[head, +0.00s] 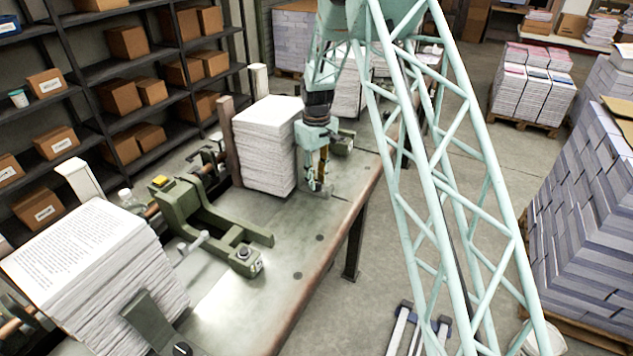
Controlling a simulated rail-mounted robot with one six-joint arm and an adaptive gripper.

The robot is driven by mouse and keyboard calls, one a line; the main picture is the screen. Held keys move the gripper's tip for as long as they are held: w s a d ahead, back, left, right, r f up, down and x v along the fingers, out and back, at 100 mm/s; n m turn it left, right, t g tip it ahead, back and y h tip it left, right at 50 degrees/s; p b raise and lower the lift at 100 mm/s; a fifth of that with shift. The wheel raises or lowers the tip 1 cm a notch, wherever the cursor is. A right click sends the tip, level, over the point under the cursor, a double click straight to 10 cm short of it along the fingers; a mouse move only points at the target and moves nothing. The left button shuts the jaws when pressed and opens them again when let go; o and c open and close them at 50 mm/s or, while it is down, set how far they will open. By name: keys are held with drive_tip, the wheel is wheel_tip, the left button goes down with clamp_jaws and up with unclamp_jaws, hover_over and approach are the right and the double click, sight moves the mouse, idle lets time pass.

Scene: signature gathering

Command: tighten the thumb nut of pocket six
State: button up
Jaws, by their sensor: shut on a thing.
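My gripper (321,186) points down at the right side of a tall stack of printed sheets (264,152) on the metal table. Its fingers are closed low, by a small grey plate (318,194) near the table top. What sits between the fingers, at the place of a thumb nut, is too small and covered to make out. No pocket number is readable, so I cannot tell which pocket is six. A green machine unit (205,215) with a yellow button stands to the left of the stack.
A larger sheet stack (85,255) stands at the table's near left. Shelves with cardboard boxes (120,95) line the back left. A lattice beam of mine crosses the right; paper pallets (590,225) stand beyond.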

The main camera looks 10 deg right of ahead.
sight(317, 182)
drive_tip(key=shift+m, duration=0.3)
drive_tip(key=o, duration=0.9)
drive_tip(key=shift+c, duration=0.2)
drive_tip(key=shift+r, duration=0.15)
wheel_tip(317, 182, up, 12)
idle(0.3)
idle(0.5)
